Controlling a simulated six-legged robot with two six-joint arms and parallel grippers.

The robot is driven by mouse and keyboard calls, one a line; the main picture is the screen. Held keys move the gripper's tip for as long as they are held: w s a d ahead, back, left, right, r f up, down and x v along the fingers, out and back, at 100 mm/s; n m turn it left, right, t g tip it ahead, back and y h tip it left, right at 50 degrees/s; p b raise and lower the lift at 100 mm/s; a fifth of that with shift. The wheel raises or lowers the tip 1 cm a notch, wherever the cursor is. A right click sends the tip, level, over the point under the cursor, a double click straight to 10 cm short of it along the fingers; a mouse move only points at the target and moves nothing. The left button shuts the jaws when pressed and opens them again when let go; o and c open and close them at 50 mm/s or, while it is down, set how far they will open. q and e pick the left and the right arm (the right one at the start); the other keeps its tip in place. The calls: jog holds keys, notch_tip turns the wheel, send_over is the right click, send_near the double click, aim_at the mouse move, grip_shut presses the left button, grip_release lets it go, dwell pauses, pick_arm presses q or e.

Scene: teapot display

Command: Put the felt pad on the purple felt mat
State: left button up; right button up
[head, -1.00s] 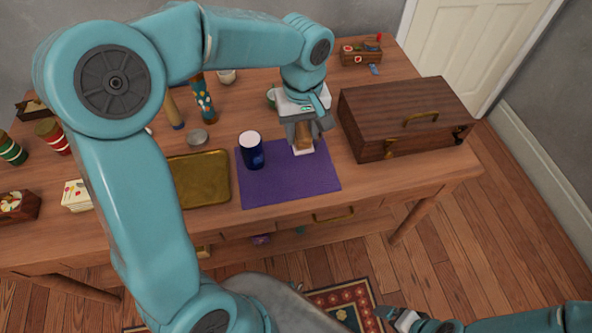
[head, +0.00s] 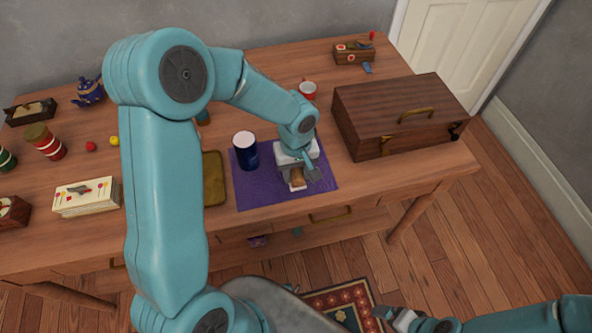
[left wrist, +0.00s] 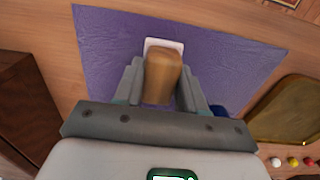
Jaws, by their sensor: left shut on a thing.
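The felt pad, a brown wooden grip (left wrist: 163,75) with a white base (head: 298,188), is between the fingers of my left gripper (head: 297,177). That gripper is shut on the wooden grip, and the white base shows at its far end in the left wrist view. The purple felt mat (head: 256,195) lies flat on the table, and the pad is over its front right part. I cannot tell whether the base touches the mat. My right gripper (head: 396,316) is low at the bottom of the head view, away from the table; its jaws are unclear.
A dark blue cup (head: 245,153) stands on the mat's left part. A brass tray (head: 214,180) lies left of the mat, partly behind my arm. A wooden case (head: 400,112) stands to the right.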

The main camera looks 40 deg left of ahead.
aim_at(295, 172)
pick_arm(q)
jog(key=shift+f, duration=0.1)
jog(key=o, duration=1.1)
jog(key=shift+r, duration=0.2)
notch_tip(295, 172, up, 12)
jog(key=p, duration=0.1)
jog(key=shift+s+f, duration=0.1)
jog(key=shift+s, duration=0.05)
